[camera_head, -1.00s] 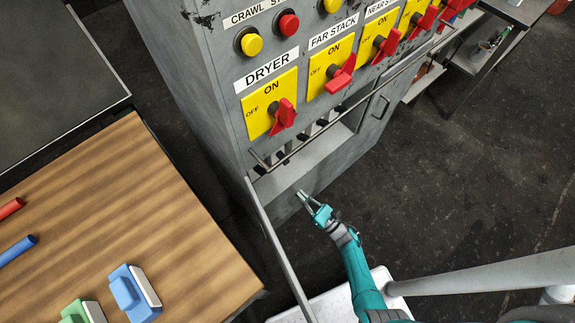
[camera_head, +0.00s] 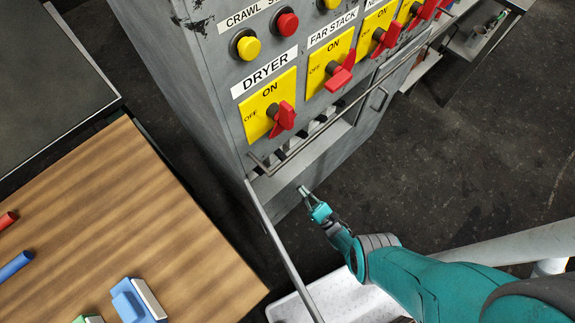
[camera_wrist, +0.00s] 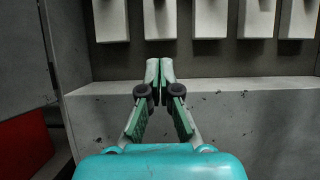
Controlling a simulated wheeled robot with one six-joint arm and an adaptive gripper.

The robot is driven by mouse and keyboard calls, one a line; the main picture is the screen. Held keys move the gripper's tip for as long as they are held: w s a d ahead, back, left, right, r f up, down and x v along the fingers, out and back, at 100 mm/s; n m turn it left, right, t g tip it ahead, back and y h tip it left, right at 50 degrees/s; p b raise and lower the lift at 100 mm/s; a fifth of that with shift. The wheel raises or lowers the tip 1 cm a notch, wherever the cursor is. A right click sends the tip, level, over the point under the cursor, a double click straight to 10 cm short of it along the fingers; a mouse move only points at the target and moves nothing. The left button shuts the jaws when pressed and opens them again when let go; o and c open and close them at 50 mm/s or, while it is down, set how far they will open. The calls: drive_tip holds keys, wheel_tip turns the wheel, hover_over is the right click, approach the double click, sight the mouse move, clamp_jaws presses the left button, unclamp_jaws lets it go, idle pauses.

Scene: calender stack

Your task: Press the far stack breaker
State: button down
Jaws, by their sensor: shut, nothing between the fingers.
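A grey cabinet (camera_head: 190,110) carries yellow switch plates with red handles. The plate labelled FAR STACK (camera_head: 331,68) is right of the DRYER plate (camera_head: 268,106). Under the plates, behind a thin rail, is a recess with a row of small breakers, mostly hidden in the head view. In the wrist view several pale breaker blocks (camera_wrist: 160,18) hang across the top; no labels show there, so I cannot tell which is the far stack one. My gripper (camera_head: 302,190) is shut and empty, low in front of the recess. In the wrist view its fingertips (camera_wrist: 159,70) appear just below the blocks.
The metal rail (camera_head: 340,110) runs along the cabinet front below the switches. A wooden table (camera_head: 130,220) with coloured blocks stands at the left. Yellow and red buttons (camera_head: 286,22) sit above the plates. Dark floor (camera_head: 470,170) lies open to the right.

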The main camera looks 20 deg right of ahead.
sight(281, 156)
drive_tip(key=shift+w+a, duration=0.1)
drive_tip(key=shift+w, duration=0.05)
drive_tip(key=x, duration=0.9)
drive_tip(key=shift+w+a+r, duration=0.1)
drive_tip(key=shift+w+r, duration=0.15)
drive_tip(key=shift+r, duration=0.05)
drive_tip(key=shift+s+r, duration=0.2)
drive_tip(key=shift+r, duration=0.75)
drive_tip(key=shift+s+r, duration=0.2)
drive_tip(key=shift+r, duration=0.8)
drive_tip(key=shift+s+d+r+g, duration=0.15)
drive_tip(key=shift+d+g, duration=0.1)
drive_tip(key=shift+g, duration=0.15)
